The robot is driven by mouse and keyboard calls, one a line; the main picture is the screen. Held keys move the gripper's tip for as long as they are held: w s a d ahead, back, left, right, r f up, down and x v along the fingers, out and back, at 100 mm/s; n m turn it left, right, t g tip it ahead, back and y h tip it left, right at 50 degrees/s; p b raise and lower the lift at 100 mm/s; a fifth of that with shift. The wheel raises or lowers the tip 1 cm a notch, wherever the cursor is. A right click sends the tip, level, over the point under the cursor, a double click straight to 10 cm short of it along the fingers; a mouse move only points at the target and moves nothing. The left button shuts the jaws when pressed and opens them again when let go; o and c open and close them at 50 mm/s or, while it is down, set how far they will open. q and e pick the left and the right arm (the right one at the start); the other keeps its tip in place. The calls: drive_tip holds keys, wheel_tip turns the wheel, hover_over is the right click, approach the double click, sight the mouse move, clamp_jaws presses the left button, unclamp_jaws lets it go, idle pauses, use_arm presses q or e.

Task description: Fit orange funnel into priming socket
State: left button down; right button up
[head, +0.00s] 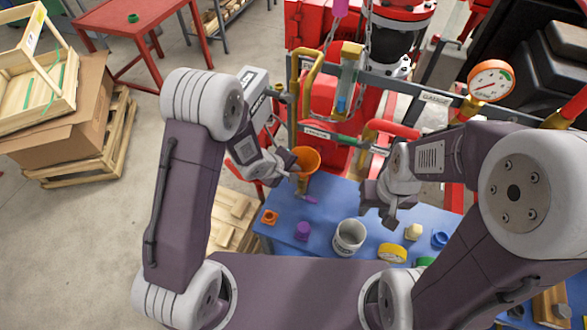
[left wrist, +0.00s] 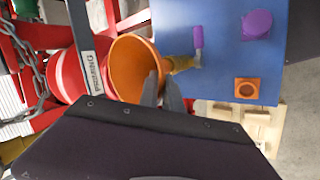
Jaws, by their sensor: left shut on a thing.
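A brass fitting (left wrist: 182,64) with a purple lever (left wrist: 197,40) shows right beside the funnel there. I cannot tell whether this fitting is the priming socket, or whether the spout touches it. My right gripper (head: 385,212) hangs over the table, apart from the funnel; its jaw opening is unclear.
The blue table (head: 330,205) bears an orange square piece (head: 269,217), a purple knob (head: 302,231), a grey cup (head: 348,238) and a yellow roll (head: 392,252). Yellow pipes (head: 310,70) and a sight glass (head: 348,80) stand behind the funnel. A wooden pallet (head: 234,218) lies left.

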use_arm(q)
drive_tip(key=shift+f+b, duration=0.35)
drive_tip(key=shift+f, duration=0.3)
drive_tip(key=c, duration=1.5)
unclamp_jaws()
drive_tip(key=shift+o, duration=0.2)
drive_tip(key=p+v, duration=0.1)
drive_tip(key=v, duration=0.8)
